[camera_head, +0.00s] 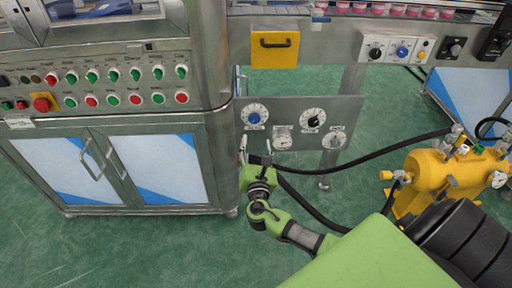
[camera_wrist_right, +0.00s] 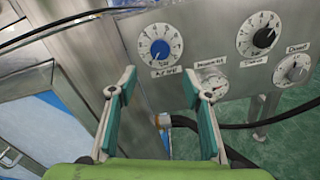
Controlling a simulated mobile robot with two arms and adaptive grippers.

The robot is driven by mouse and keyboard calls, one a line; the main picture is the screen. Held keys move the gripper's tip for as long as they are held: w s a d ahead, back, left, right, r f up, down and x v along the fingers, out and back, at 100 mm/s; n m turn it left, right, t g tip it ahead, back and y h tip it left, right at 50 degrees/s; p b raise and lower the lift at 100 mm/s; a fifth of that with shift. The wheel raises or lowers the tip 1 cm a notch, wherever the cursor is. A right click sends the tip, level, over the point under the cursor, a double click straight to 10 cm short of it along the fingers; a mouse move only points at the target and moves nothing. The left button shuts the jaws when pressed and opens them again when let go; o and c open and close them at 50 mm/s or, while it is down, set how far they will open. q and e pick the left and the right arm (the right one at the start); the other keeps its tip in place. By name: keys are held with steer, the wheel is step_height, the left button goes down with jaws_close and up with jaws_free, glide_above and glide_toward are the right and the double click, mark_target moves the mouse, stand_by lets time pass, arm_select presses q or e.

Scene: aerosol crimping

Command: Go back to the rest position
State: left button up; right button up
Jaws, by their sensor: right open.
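My right gripper (camera_head: 257,150) is open and empty in the head view, in front of the lower left part of the dial panel (camera_head: 352,108). Its two spread fingers with teal pads also show in the right wrist view (camera_wrist_right: 160,92). Between and beyond the fingertips in that view is a dial with a blue knob (camera_wrist_right: 160,48). I cannot tell the distance from the fingertips to the panel. My left gripper is not in view.
A steel cabinet (camera_head: 215,160) with buttons and a red emergency stop (camera_head: 42,104) stands left of my right arm. A yellow tank (camera_head: 430,180) with valves stands right. Black hoses (camera_head: 370,156) run near my forearm. Green floor (camera_head: 130,245) is clear at the lower left.

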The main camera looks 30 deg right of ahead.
steer(key=shift+s+a, duration=0.2)
steer(key=shift+s, duration=0.2)
